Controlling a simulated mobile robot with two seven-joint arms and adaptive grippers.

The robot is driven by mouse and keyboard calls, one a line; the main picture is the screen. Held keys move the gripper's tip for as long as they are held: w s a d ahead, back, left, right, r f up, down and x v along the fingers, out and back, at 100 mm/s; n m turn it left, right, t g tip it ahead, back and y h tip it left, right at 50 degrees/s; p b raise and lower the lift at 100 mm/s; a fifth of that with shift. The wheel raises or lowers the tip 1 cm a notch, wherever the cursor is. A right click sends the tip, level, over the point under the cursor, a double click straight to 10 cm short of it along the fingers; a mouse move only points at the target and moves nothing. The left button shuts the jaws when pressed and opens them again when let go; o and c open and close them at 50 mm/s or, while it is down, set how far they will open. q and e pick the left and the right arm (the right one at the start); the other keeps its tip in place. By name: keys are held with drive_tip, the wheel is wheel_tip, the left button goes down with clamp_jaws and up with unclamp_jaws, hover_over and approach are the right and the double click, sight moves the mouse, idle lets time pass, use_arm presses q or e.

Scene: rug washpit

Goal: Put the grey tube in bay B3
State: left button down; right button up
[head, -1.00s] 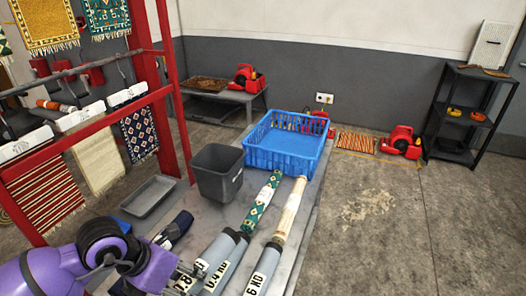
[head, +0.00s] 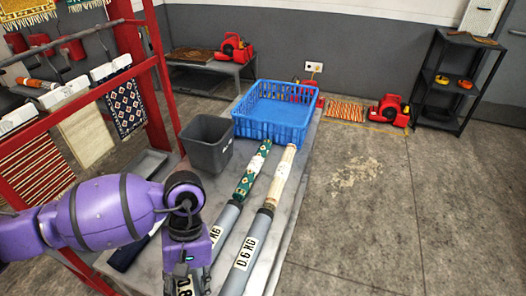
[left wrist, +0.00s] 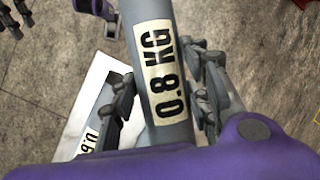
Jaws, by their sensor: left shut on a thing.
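A grey tube (left wrist: 137,18) with a "0.8 KG" label runs between the fingers of my left gripper (left wrist: 163,100) in the left wrist view. The gripper is shut on it. In the head view my left gripper (head: 187,278) is at the bottom, over the table's left side, and hides most of this tube. The red rack (head: 158,100) stands at the left with white holders (head: 62,95) along its rail. No bay label is readable, so I cannot tell which is B3. A dark gripper, apparently my right (left wrist: 15,18), is partly cut off in the left wrist view.
Two more grey tubes lie beside it, one marked "0.6 KG" (head: 247,250), with a green rolled rug (head: 250,175) and cream rolled rug (head: 282,175) at their far ends. A grey bin (head: 208,145) and blue crate (head: 272,130) stand behind.

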use_arm(q)
drive_tip(key=w+r+m, duration=0.1)
drive_tip(key=r, duration=0.1)
drive_tip(key=w+a+r+m+y, duration=0.1)
drive_tip(key=r, duration=0.1)
drive_tip(key=w+r+m+t, duration=0.1)
drive_tip(key=r+m, duration=0.1)
drive_tip(key=shift+w+a+y, duration=0.3)
drive_tip(key=shift+w, duration=0.1)
drive_tip(key=w+r+m, duration=0.1)
drive_tip(key=w+r, duration=0.5)
drive_tip(key=r, duration=0.1)
drive_tip(key=shift+d+r+p, duration=0.3)
drive_tip(key=shift+r+p, duration=0.05)
drive_tip(key=shift+r, duration=0.05)
drive_tip(key=shift+w, duration=0.1)
